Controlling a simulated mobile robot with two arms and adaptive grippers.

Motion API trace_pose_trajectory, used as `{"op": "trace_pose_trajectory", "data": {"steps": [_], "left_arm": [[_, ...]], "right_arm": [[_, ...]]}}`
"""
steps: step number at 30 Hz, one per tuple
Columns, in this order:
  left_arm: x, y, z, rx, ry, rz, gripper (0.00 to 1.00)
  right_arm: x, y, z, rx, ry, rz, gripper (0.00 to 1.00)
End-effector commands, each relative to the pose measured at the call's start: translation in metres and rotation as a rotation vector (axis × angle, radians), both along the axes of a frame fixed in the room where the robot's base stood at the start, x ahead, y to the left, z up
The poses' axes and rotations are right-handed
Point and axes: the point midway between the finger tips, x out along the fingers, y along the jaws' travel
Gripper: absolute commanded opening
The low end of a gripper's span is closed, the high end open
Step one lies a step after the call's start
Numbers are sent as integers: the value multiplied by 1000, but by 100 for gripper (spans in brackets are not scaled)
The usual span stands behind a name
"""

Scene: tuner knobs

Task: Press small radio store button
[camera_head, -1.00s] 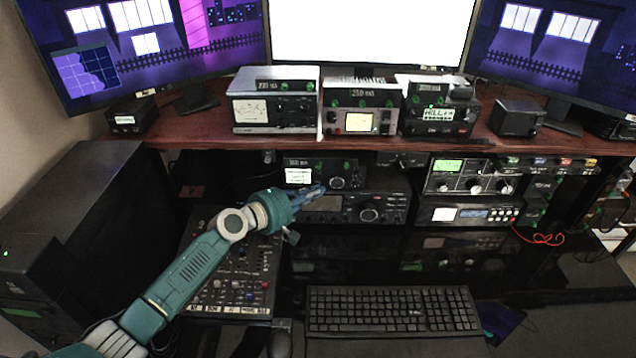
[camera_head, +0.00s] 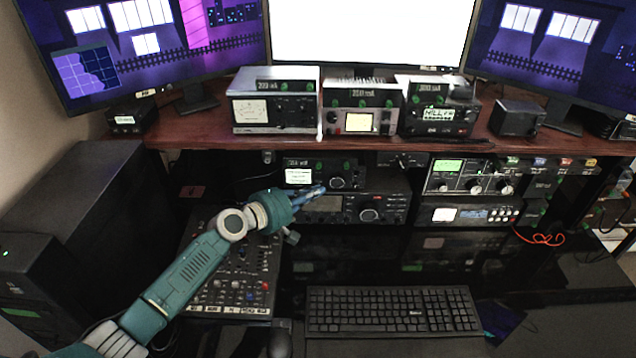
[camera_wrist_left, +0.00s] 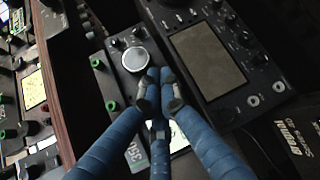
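The small radio (camera_head: 345,168) sits on a larger black radio (camera_head: 390,207) under the shelf, with a lit white display at its left and a round knob. In the left wrist view the small radio (camera_wrist_left: 110,78) shows its silver knob (camera_wrist_left: 135,59); its display is partly behind my fingers. My left gripper (camera_head: 320,190) has its blue fingers drawn together, with the tips at the lower front of the small radio. In the wrist view the fingertips (camera_wrist_left: 162,82) are just beside the knob. I cannot tell whether they touch the panel. The store button cannot be made out.
The larger radio's grey screen (camera_wrist_left: 207,60) is close beside the fingers. A mixer panel (camera_head: 235,285) lies under my left arm, and a keyboard (camera_head: 393,311) is in front. The wooden shelf (camera_head: 390,147) overhangs the radios. More radios (camera_head: 470,177) stand to the right.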

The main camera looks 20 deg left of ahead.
Motion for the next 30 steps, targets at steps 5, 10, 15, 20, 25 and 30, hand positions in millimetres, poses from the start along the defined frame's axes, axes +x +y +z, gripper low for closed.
{"op": "trace_pose_trajectory", "data": {"steps": [5,10,15,20,25,30], "left_arm": [[6,2,-1,-1,0,0,0],[8,2,0,-1,0,0,0],[7,2,0,-1,0,0,0],[8,2,0,0,-1,0,0],[10,3,0,0,-1,0,0],[12,3,0,0,-1,0,0]], "right_arm": [[0,0,-6,0,0,0,40],[0,0,-6,0,1,1,40],[0,-1,-6,0,1,1,40],[0,-1,-7,0,1,1,40],[-1,-1,-8,0,1,1,40],[-1,-1,-10,0,1,1,40]]}}
